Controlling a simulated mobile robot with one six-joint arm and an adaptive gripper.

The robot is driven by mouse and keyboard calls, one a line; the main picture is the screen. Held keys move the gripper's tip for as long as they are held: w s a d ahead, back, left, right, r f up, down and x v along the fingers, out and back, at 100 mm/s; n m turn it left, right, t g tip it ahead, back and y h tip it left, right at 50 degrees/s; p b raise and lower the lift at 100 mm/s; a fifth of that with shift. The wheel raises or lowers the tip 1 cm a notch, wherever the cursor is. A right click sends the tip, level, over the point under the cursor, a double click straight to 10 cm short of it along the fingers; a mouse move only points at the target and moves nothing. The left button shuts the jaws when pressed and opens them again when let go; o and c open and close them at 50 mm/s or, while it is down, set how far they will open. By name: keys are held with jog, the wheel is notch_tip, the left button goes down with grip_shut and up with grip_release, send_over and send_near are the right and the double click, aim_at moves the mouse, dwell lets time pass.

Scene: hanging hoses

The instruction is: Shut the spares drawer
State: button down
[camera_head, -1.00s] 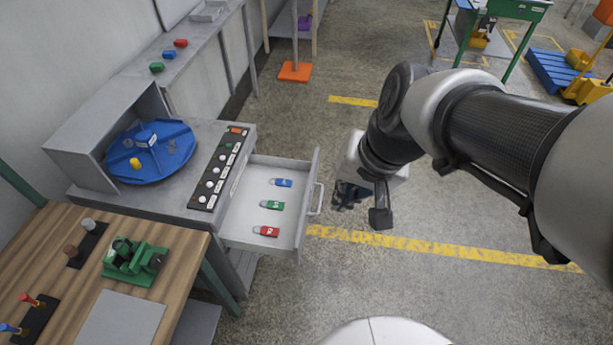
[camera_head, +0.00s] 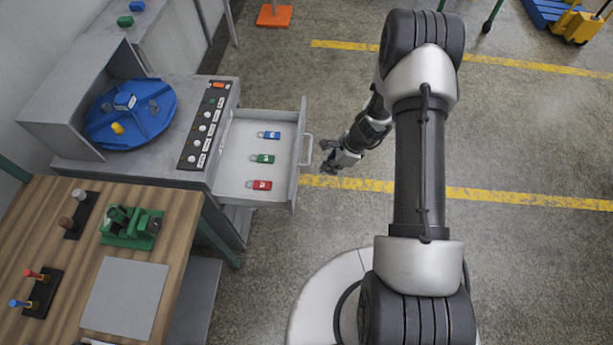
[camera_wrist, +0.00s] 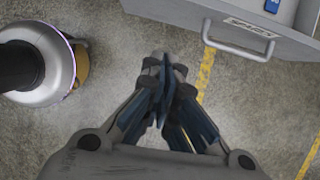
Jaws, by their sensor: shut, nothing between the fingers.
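The spares drawer (camera_head: 231,183) stands pulled out from the grey cabinet, with a blue, a green and a red tag inside it. Its bar handle (camera_head: 308,150) is on the drawer's right-hand front. In the wrist view the handle (camera_wrist: 240,48) and the labelled drawer front (camera_wrist: 185,14) lie at the top right. My gripper (camera_head: 328,158) is just to the right of the handle, apart from it. In the wrist view my gripper (camera_wrist: 165,62) has its fingers together and empty, to the lower left of the handle.
The grey cabinet carries a blue turntable (camera_head: 130,112) and a button panel (camera_head: 209,125). A wooden bench (camera_head: 185,215) with a green vise (camera_head: 131,227) stands at the lower left.

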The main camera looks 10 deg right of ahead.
jog(key=w+a+f+b, duration=0.2)
jog(key=a+f+b, duration=0.1)
jog(key=a+f, duration=0.4)
notch_tip(320, 180, down, 3)
jog(key=shift+r, duration=0.1)
jog(key=shift+w+a, duration=0.1)
jog(key=shift+a, duration=0.05)
